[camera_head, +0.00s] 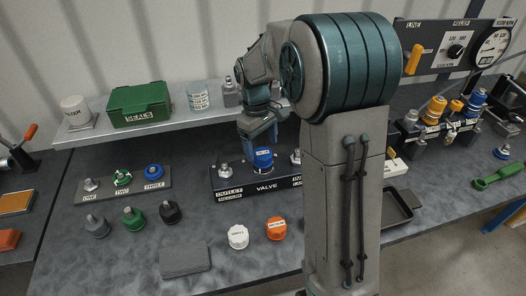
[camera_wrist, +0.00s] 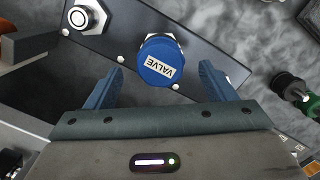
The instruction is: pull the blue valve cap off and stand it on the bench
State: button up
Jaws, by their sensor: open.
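The blue valve cap (camera_head: 262,160) sits on a fitting on the dark valve block (camera_head: 228,184), labelled VALVE, in the head view. It also shows in the wrist view (camera_wrist: 160,60), with a white VALVE label on its top and a metal hex edge behind it. My gripper (camera_head: 262,133) is over the block, pointing down at the cap. In the wrist view my gripper (camera_wrist: 163,82) is open, with one blue finger on each side of the cap. Gaps show between the cap and both fingers. Parts of the block are hidden behind my arm.
A white cap (camera_head: 238,237) and an orange cap (camera_head: 276,229) stand on the bench in front of the block. A grey pad (camera_head: 184,257) lies to their left. A rack (camera_head: 124,190) with several fittings stands further left. A shelf (camera_head: 152,126) runs behind.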

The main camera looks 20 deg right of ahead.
aim_at(262, 153)
jog(key=shift+s+d+f, duration=0.15)
jog(key=shift+f, duration=1.65)
jog(key=c, duration=1.2)
jog(key=shift+r+p, duration=1.55)
jog(key=shift+r, duration=0.45)
jog(key=shift+r+p, duration=1.6)
jog(key=shift+r, duration=0.45)
